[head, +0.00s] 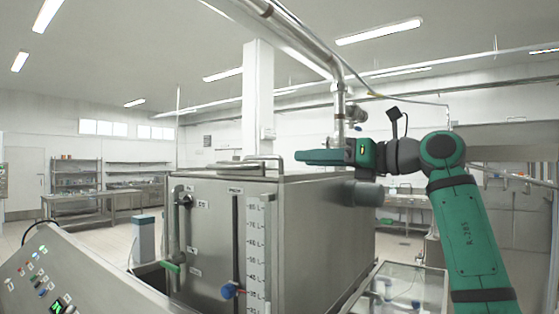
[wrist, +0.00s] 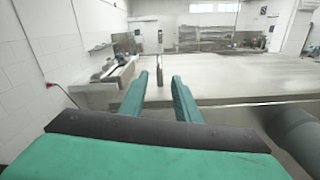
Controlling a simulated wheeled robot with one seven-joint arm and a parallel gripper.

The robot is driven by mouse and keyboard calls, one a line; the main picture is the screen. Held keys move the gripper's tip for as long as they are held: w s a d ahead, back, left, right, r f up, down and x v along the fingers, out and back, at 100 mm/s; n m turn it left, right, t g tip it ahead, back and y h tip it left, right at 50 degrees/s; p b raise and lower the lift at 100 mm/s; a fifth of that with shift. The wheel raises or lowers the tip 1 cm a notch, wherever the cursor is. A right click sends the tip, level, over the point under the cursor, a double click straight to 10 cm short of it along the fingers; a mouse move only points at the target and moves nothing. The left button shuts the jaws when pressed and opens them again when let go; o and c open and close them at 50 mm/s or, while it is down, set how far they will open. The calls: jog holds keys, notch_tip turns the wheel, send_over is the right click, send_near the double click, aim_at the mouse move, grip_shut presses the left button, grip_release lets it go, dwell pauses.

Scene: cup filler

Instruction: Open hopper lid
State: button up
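The hopper (head: 315,225) is a large steel box in the middle of the head view, with a litre scale on its front. Its lid (head: 225,171) lies flat on top, looking closed. A bent metal bar handle (head: 264,157) stands up from the lid. My green gripper (head: 298,156) is above the hopper's top, pointing left, with its fingertips just right of the handle. In the wrist view, the two fingers (wrist: 160,80) are apart with a clear gap. A thin upright grey piece (wrist: 160,68), probably the handle end-on, shows between the tips. Whether they touch it cannot be told.
A vertical steel pipe (head: 339,115) rises behind my gripper. A white column (head: 258,95) stands behind the hopper. A sloped control panel (head: 65,280) is at the front left. A glass-topped unit (head: 408,288) is at the lower right.

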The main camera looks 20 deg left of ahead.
aim_at(275, 159)
jog(key=x, duration=1)
jog(key=shift+a, duration=0.45)
jog(key=shift+w+d, duration=0.1)
jog(key=shift+d, duration=0.05)
grip_shut()
